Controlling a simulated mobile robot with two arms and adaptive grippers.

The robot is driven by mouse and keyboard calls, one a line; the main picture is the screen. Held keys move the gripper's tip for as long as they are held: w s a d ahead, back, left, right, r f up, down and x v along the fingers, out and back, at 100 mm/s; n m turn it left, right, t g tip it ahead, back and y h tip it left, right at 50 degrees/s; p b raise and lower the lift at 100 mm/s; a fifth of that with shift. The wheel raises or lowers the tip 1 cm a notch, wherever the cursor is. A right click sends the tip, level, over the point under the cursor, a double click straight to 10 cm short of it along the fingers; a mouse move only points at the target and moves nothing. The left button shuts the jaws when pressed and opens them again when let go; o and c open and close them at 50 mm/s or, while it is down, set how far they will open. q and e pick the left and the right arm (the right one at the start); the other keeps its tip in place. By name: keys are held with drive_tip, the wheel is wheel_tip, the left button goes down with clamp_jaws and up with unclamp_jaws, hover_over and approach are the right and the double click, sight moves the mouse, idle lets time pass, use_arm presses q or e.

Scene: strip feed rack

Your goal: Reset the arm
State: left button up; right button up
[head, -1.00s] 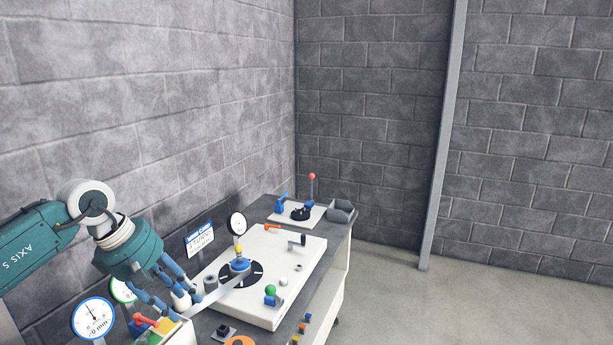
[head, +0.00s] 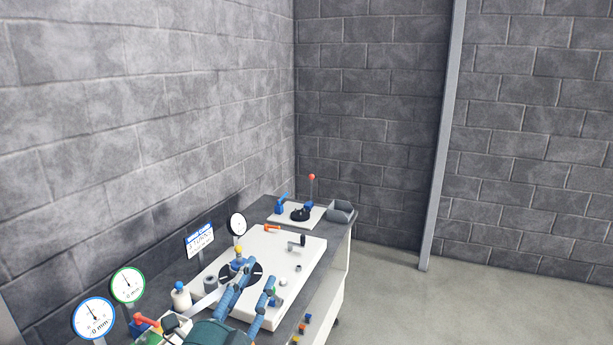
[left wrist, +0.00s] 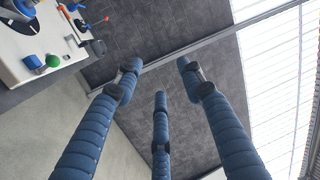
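My left gripper (head: 247,291) reaches in from the bottom of the head view, its blue segmented fingers over the front part of the white plate. In the left wrist view its three fingers (left wrist: 150,78) are spread apart with nothing between them. They point toward the grey walls, with the bench at upper left. The white plate (head: 298,248) carries a black dial disc, a yellow-topped blue knob (head: 239,251), an orange lever (head: 271,228) and a black-knobbed lever (head: 302,241). A green knob (left wrist: 52,61) shows in the left wrist view. My right gripper is not in view.
Two round gauges (head: 94,318) (head: 128,285) stand at the left, with a smaller gauge (head: 238,224) and a sign (head: 199,240) behind the plate. A red-balled lever (head: 311,177) stands at the far end. Open floor (head: 450,306) lies to the right.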

use_arm(q)
drive_tip(key=s+a+f+n+g+y, duration=0.2)
drive_tip(key=s+a+f+n+g, duration=0.15)
drive_tip(key=f, duration=0.35)
drive_tip(key=s+a+f+n+g+y, duration=0.2)
drive_tip(key=s+a+f+n, duration=0.1)
drive_tip(key=s+f+n, duration=0.3)
drive_tip(key=s+a+f+n+g+y, duration=0.2)
drive_tip(key=s+a+f+n+g, duration=0.1)
drive_tip(key=f, duration=0.6)
drive_tip(key=s+f+n+g, duration=0.25)
drive_tip(key=s+f, duration=0.25)
drive_tip(key=s, duration=0.5)
drive_tip(key=s+f+n+g, duration=0.2)
drive_tip(key=s+f+g, duration=0.25)
drive_tip(key=s, duration=0.45)
drive_tip(key=s+f+g+b, duration=0.25)
drive_tip(key=f+b, duration=0.35)
drive_tip(key=f, duration=2.7)
drive_tip(key=s+a+f+b, duration=0.3)
drive_tip(key=s+f+b, duration=0.1)
drive_tip(key=s+f, duration=1.3)
wheel_tip(320, 180, down, 3)
drive_tip(key=shift+s+a+f, duration=0.1)
drive_tip(key=shift+s+a, duration=0.1)
drive_tip(key=shift+s, duration=0.15)
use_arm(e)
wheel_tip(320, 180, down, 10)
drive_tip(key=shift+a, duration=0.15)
